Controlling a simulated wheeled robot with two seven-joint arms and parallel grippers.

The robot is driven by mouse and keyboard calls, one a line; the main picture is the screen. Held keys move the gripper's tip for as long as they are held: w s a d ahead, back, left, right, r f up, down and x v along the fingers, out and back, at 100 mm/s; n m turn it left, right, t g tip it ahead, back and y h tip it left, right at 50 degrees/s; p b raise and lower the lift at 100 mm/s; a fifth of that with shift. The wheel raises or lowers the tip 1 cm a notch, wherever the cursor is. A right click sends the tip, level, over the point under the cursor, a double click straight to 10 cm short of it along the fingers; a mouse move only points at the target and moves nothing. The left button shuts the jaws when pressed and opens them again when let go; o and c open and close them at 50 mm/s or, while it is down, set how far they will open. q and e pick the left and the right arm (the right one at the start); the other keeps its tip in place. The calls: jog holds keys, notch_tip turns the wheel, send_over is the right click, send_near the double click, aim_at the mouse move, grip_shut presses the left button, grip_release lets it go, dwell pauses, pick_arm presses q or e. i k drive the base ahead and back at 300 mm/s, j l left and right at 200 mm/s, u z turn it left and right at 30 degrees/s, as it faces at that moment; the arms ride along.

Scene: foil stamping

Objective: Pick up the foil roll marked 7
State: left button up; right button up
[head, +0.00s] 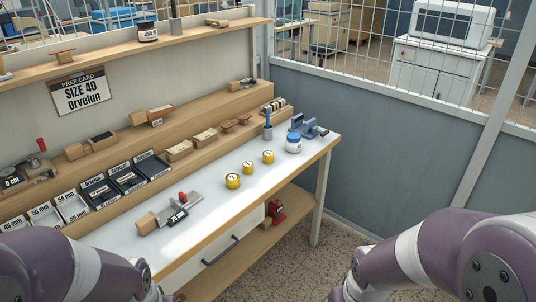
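Three small gold rolls with pale tops stand on the white bench top, in a slanting row right of its middle. The front roll (233,181) is nearest me, the middle roll (248,167) stands behind it to the right, and the back roll (268,157) is farthest. Each top has a dark mark, too small for me to read, so I cannot tell which one is 7. The rolls stand apart from each other, and nothing touches them. My two arms come in at the lower left and lower right corners. Neither gripper shows in the head view.
The white bench top (205,220) is clear around the rolls. A metal tool with a wooden handle (170,213) lies front left. A blue-lidded jar (294,142), a grey cup (267,132) and a blue clamp-like device (308,128) stand behind. Wooden shelf steps and black trays (127,180) line the back.

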aim_at(247, 166)
jog(key=i+l, duration=0.25)
jog(key=i, duration=0.25)
jog(key=i+l+z, duration=0.1)
jog(key=i, duration=0.4)
jog(key=i+l, duration=0.3)
jog(key=i, duration=0.2)
jog(key=i+l, duration=0.2)
jog(key=i, duration=0.3)
jog(key=z, duration=0.05)
